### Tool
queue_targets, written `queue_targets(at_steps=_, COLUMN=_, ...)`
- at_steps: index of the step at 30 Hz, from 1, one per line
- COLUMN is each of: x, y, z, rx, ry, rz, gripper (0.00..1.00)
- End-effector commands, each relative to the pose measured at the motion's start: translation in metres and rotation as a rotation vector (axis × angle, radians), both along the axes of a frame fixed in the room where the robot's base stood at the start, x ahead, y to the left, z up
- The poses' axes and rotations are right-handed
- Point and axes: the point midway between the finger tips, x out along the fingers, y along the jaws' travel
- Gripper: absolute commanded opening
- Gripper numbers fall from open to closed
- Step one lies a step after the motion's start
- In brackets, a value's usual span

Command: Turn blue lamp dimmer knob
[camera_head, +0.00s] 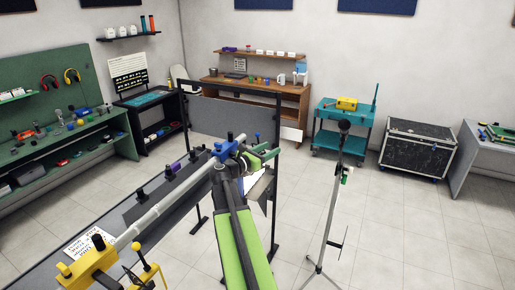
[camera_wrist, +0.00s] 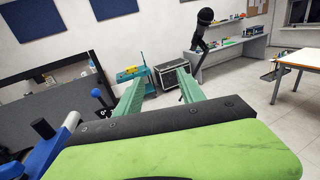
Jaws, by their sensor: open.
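A blue clamp-like fitting (camera_head: 224,150) with small upright knobs sits at the far end of a pale tube in the head view. Its blue body shows at the lower left of the wrist view (camera_wrist: 42,150), with a blue-tipped stalk (camera_wrist: 97,93) just left of my fingers. I cannot tell which of these blue parts is the dimmer knob. My gripper (camera_wrist: 160,72) is open, its two green fingers apart and nothing between them. In the head view my gripper (camera_head: 262,156) is close beside the blue fitting, to its right; contact cannot be told.
The pale tube (camera_head: 170,200) runs above a grey bench to a yellow fitting (camera_head: 88,262). A dark upright frame (camera_head: 235,125) stands behind. A microphone on a stand (camera_head: 344,128) is at right. Tiled floor (camera_head: 420,230) on the right is mostly clear.

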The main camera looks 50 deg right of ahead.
Motion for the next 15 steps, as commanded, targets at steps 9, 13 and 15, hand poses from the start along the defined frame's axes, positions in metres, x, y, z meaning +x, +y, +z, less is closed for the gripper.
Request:
queue_targets(at_steps=9, x=-0.0064, y=-0.0022, z=0.0034, rx=0.000, ry=0.000, rz=0.000, gripper=0.46)
queue_targets(at_steps=13, x=-0.0063, y=-0.0021, z=0.0034, rx=0.002, ry=0.022, rz=0.000, gripper=0.46)
queue_targets(at_steps=15, x=-0.0029, y=-0.0019, z=0.0034, rx=0.008, ry=0.107, rz=0.013, gripper=0.46)
